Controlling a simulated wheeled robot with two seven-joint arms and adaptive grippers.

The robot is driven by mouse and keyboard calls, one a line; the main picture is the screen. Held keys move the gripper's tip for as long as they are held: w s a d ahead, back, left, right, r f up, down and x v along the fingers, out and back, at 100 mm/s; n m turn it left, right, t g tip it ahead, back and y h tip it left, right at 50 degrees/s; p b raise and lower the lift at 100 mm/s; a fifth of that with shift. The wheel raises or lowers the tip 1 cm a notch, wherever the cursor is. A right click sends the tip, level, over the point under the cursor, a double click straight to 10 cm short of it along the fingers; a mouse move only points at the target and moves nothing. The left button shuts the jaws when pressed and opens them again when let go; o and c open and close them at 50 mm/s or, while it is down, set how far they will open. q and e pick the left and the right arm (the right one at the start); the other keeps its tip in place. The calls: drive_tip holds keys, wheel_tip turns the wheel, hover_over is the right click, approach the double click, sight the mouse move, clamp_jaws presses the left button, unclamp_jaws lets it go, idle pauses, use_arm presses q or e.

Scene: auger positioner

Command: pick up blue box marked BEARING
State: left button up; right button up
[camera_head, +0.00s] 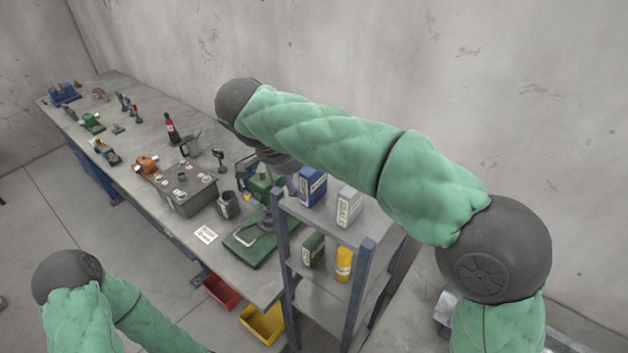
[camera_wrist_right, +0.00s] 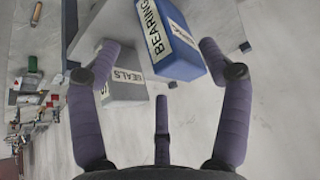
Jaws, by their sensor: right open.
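The blue box marked BEARING (camera_head: 313,187) stands on the top shelf of a small rack, beside a grey box marked SEALS (camera_head: 349,206). My right gripper (camera_head: 291,184) is mostly hidden by its own arm; a purple finger shows just left of the blue box. In the right wrist view, the blue box (camera_wrist_right: 172,50) lies ahead between the two outer fingers of my open right gripper (camera_wrist_right: 160,62). The grey box (camera_wrist_right: 124,88) is close to the left finger, which overlaps it. I cannot tell whether any finger touches a box. My left gripper is out of view.
The rack (camera_head: 365,265) holds a green box (camera_head: 313,249) and a yellow bottle (camera_head: 343,264) lower down. A long workbench (camera_head: 150,105) with tools and a dark bottle (camera_head: 172,129) runs left. Red (camera_head: 222,292) and yellow (camera_head: 263,323) bins sit below.

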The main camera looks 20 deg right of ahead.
sight(316, 181)
drive_tip(key=shift+w+d+f, duration=0.2)
drive_tip(key=shift+w+f, duration=0.35)
drive_tip(key=shift+w, duration=0.15)
drive_tip(key=p+x, duration=0.1)
drive_tip(key=x, duration=0.3)
drive_tip(key=shift+s+d+p, duration=0.15)
drive_tip(key=shift+p, duration=0.15)
drive_tip(key=shift+w+d+f, duration=0.1)
drive_tip(key=shift+w+f, duration=0.15)
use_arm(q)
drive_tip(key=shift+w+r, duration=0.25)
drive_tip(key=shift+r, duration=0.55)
use_arm(e)
drive_tip(key=shift+s, duration=0.1)
drive_tip(key=shift+c, duration=0.4)
drive_tip(key=c, duration=0.4)
clamp_jaws()
